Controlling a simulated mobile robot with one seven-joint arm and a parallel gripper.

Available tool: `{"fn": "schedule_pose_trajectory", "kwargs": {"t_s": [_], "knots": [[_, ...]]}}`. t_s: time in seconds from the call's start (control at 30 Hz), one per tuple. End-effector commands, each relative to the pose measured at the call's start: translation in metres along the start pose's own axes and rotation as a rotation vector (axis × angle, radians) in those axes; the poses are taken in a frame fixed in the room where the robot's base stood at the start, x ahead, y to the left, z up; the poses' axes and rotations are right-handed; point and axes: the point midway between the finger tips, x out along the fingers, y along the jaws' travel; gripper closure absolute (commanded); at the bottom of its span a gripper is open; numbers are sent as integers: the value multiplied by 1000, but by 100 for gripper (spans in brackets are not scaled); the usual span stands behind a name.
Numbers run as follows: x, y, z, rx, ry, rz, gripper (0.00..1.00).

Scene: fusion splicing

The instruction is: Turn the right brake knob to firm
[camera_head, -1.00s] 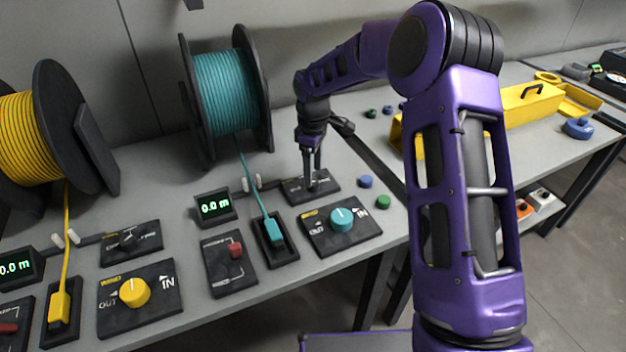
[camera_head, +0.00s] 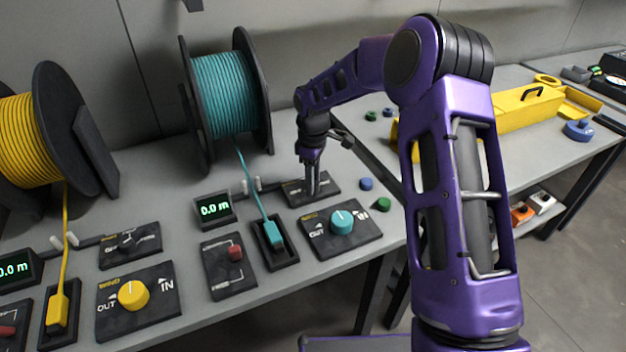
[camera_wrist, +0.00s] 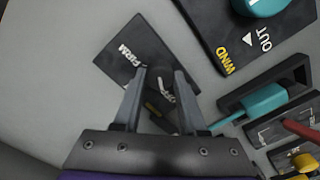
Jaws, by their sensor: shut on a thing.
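The right brake panel (camera_head: 326,187) is a dark plate on the bench, in front and to the right of the teal spool. My gripper (camera_head: 311,194) points down onto it. In the wrist view, the brake panel (camera_wrist: 118,52) shows the words FIRM and OFF. My gripper's two fingers (camera_wrist: 160,74) stand over the panel with the OFF lettering between them, shut on the dark brake knob. The knob is hard to tell from the dark plate, so its pointing direction is unclear.
The teal wind knob (camera_head: 341,222) sits on a panel just in front. A teal connector (camera_head: 273,232), a red-lever panel (camera_head: 231,264) and a 0.0 m display (camera_head: 214,208) are to the left. Blue (camera_head: 366,184) and green (camera_head: 383,204) caps lie to the right.

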Motion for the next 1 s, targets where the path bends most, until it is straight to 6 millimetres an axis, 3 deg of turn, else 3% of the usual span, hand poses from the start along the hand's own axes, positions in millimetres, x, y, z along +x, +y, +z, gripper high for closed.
{"fn": "schedule_pose_trajectory", "kwargs": {"t_s": [0.47, 1.0], "knots": [[-1, 0, 0, 88, -1, 0, 100], [-1, 0, 0, 556, -1, 1, 100]]}}
